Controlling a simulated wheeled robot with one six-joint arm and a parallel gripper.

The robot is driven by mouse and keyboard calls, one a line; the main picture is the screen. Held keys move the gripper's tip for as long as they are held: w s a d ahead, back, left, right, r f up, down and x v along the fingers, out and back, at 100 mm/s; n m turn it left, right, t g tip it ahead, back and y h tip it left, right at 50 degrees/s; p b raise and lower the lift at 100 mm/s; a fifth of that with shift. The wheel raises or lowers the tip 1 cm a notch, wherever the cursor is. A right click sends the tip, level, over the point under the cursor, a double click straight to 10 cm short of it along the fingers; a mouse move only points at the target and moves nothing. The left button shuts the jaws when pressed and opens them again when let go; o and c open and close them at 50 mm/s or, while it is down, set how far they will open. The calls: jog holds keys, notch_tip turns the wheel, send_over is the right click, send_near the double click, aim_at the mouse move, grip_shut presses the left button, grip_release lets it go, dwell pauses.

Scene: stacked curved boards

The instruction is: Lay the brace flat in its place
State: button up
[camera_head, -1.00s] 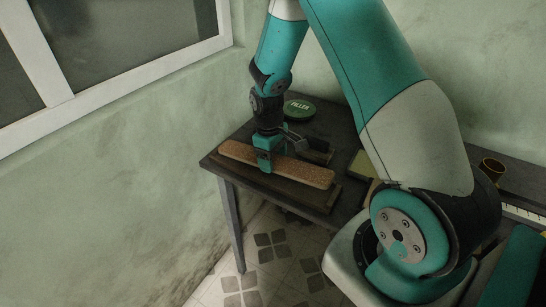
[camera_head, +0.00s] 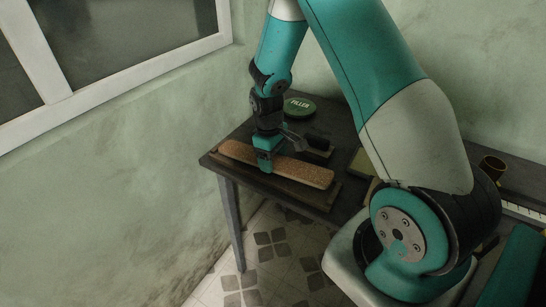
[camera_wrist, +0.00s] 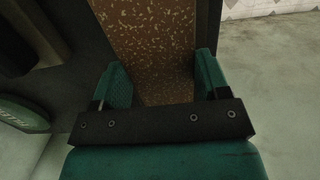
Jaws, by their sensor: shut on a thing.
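The brace is a long, speckled brown board (camera_head: 300,171) with rounded ends, lying level just above or on a dark board (camera_head: 325,198) near the front edge of the table. I cannot tell whether it touches what is beneath. My gripper (camera_head: 264,166) is over its middle, shut on it across its width. In the wrist view the speckled brace (camera_wrist: 150,45) runs up between the two green fingers of my gripper (camera_wrist: 160,88). The part of the brace under the gripper is hidden in the head view.
A green filler tin (camera_head: 299,107) stands behind my gripper. A dark block (camera_head: 318,143) lies just behind the brace. The table's front edge (camera_head: 222,173) is close, with tiled floor below.

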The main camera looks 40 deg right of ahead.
jog(key=shift+w+a+r+p, duration=0.1)
jog(key=shift+w+r+p, duration=0.05)
jog(key=shift+r+p, duration=1.15)
jog(key=shift+w+r+p, duration=0.1)
jog(key=shift+r+p, duration=0.9)
jog(key=shift+r, duration=0.5)
jog(key=o, duration=0.8)
jog(key=r, duration=0.5)
jog(key=w+r+b, duration=0.1)
jog(key=r, duration=0.5)
jog(key=r+b, duration=0.1)
jog(key=r, duration=0.5)
jog(key=shift+w+a+r, duration=0.1)
jog(key=shift+w+a, duration=0.2)
jog(key=s+a+r+n+y, duration=0.1)
jog(key=s+a, duration=0.6)
jog(key=s, duration=0.1)
jog(key=s+a+r+n+y, duration=0.1)
jog(key=s+a+r+y, duration=0.1)
jog(key=s+a, duration=0.5)
jog(key=s+a+r+n+t+y, duration=0.1)
jog(key=s+a, duration=0.7)
jog(key=s, duration=0.1)
jog(key=shift+r+y, duration=0.25)
jog(key=shift+y, duration=0.05)
